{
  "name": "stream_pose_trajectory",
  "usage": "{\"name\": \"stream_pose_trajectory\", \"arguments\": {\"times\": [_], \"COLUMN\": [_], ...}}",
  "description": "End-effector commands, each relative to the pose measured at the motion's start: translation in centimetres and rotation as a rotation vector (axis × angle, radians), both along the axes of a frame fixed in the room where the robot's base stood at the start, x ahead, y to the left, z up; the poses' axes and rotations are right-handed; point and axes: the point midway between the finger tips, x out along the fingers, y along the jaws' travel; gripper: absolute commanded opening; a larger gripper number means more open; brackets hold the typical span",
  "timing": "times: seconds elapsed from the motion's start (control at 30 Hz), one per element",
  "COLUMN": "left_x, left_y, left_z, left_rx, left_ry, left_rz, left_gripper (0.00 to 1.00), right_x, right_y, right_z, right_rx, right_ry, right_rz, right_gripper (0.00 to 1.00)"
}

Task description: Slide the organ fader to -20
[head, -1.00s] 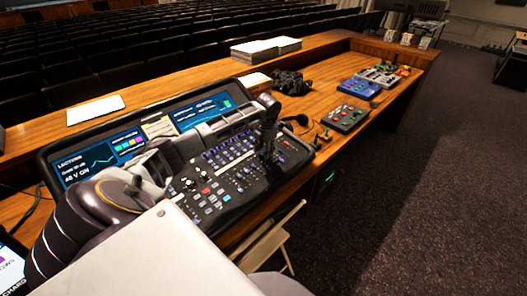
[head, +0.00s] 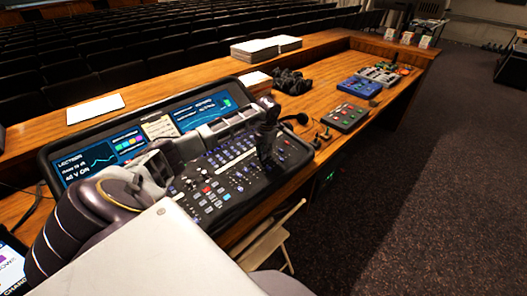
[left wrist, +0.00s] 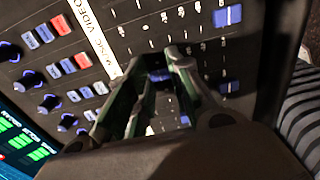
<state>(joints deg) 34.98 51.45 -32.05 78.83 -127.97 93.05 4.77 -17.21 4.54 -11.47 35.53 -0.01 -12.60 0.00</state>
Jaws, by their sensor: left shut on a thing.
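The mixing console (head: 225,203) lies on the wooden desk, with several small faders, knobs and buttons. My left gripper (head: 163,172) is low over the console's left part in the head view. In the left wrist view, its fingers (left wrist: 160,72) are closed around a small blue fader cap (left wrist: 161,76). The fingers hide most of this cap and part of its slot. Other blue fader caps (left wrist: 228,16) stand in nearby slots. A white label strip (left wrist: 95,40) reads roughly "MUSIC VIDEO". I cannot read an organ label or the scale.
Screens (head: 95,155) line the console's back. Papers (head: 95,108) lie on the back ledge.

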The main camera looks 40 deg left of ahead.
Motion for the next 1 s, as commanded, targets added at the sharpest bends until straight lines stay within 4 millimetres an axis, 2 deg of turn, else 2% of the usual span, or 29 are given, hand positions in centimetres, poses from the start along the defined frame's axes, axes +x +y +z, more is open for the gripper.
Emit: {"name": "stream_pose_trajectory", "arguments": {"times": [0.17,0.5,0.77,0.8,0.93,1.0], "left_x": [0.0,-0.3,-0.3,-0.3,-0.3,-0.3], "left_y": [-0.3,-3.6,-3.7,-3.7,-3.7,-3.7], "left_z": [0.0,-0.3,-0.4,-0.4,-0.4,-0.4], "left_rx": [0.000,0.000,0.000,0.000,0.000,0.000], "left_ry": [0.000,0.000,0.000,0.000,0.000,0.000], "left_rz": [-0.001,0.000,0.000,0.000,0.001,0.001], "left_gripper": [0.00,0.00,0.00,0.23,0.40,0.43], "right_x": [0.0,0.0,0.0,0.0,0.0,0.0], "right_y": [0.0,-0.1,-0.2,-0.2,-0.2,-0.2], "right_z": [0.0,0.1,0.0,0.1,0.1,0.1], "right_rx": [0.000,-0.001,-0.002,-0.002,-0.002,-0.002], "right_ry": [0.000,0.000,0.001,0.001,0.000,0.000], "right_rz": [0.000,0.000,0.000,0.000,0.000,0.000], "right_gripper": [0.00,0.00,0.00,0.00,0.00,0.00]}}
